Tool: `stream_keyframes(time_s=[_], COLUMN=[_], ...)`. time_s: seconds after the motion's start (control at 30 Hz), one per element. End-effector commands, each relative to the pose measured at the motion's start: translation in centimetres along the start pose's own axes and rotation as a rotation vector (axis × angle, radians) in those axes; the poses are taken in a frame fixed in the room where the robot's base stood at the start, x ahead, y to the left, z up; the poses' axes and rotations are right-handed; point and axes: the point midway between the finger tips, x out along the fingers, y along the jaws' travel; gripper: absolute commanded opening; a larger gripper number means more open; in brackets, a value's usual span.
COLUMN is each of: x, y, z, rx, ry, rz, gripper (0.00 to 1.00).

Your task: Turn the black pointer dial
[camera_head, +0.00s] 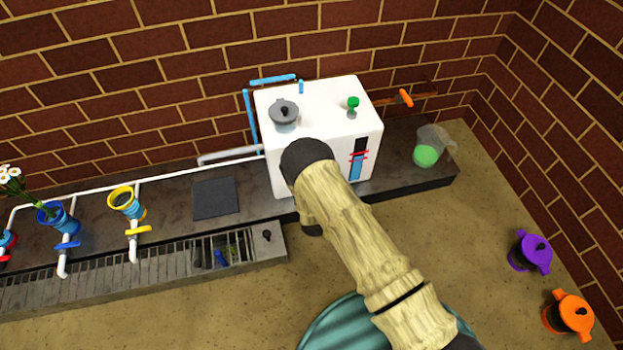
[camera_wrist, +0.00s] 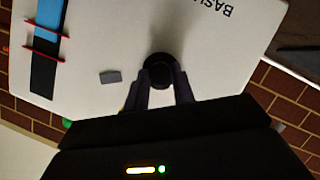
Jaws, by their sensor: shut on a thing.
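The black pointer dial (camera_wrist: 158,68) shows as a round black knob on the front of a white box (camera_wrist: 115,45), whose upper part also shows in the head view (camera_head: 325,105). My gripper (camera_wrist: 160,84) is shut on the dial, with one finger on either side of it in the wrist view. Its pointer direction cannot be made out. In the head view my arm covers the dial and the gripper.
The box front has a blue level gauge (camera_head: 357,160) with red marks and a small grey tab (camera_wrist: 110,77). A green-handled valve (camera_head: 353,104) and grey lidded port (camera_head: 284,112) are on top.

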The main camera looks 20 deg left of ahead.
Motion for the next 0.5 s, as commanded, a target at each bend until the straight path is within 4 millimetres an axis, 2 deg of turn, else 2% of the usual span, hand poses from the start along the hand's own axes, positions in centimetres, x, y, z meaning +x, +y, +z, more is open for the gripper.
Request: stream_keyframes(time_s=[0.13,0.17,0.23,0.5], x=[-0.06,-0.06,-0.05,-0.04], y=[0.00,0.00,0.00,-0.01], z=[0.28,0.27,0.24,0.09], rx=[-0.002,-0.002,-0.001,0.000], ry=[-0.006,-0.006,-0.005,-0.002], rz=[-0.001,-0.001,-0.001,-0.001], gripper=[0.02,0.31,0.44,0.46])
